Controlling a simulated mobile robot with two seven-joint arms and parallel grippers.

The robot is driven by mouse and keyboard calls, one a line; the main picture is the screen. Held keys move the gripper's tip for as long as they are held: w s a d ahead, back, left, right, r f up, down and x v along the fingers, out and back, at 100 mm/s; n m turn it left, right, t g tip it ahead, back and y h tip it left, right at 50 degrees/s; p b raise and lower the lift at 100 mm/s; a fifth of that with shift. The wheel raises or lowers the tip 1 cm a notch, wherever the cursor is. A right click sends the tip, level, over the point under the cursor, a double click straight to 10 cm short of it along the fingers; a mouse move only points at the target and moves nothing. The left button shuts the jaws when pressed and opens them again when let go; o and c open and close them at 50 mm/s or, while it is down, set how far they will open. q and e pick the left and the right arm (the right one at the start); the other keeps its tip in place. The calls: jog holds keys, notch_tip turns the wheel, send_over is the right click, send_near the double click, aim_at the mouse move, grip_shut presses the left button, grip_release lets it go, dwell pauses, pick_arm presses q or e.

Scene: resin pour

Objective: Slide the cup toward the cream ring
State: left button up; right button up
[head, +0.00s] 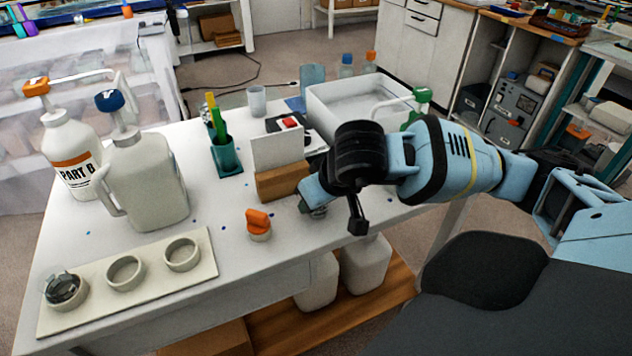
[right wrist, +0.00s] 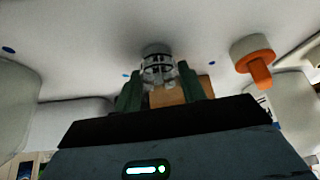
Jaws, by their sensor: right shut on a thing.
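My right gripper (head: 313,197) is low over the white table, in front of the wooden block. In the right wrist view its two green fingers (right wrist: 158,78) are on either side of a small clear cup with dark markings (right wrist: 156,56), shut on it. In the head view the cup (head: 320,212) is mostly hidden by the gripper. My left gripper is not in view.
A wooden block (head: 283,183) is behind the gripper. The tabletop between cup and orange piece is clear.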

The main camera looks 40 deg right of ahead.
jog(key=shift+a, duration=0.2)
jog(key=o, duration=1)
jog(key=v, duration=0.6)
jog(key=shift+d+r, duration=0.1)
jog(key=shift+r, duration=0.1)
jog(key=shift+s+r, duration=0.4)
jog(key=shift+r, duration=0.2)
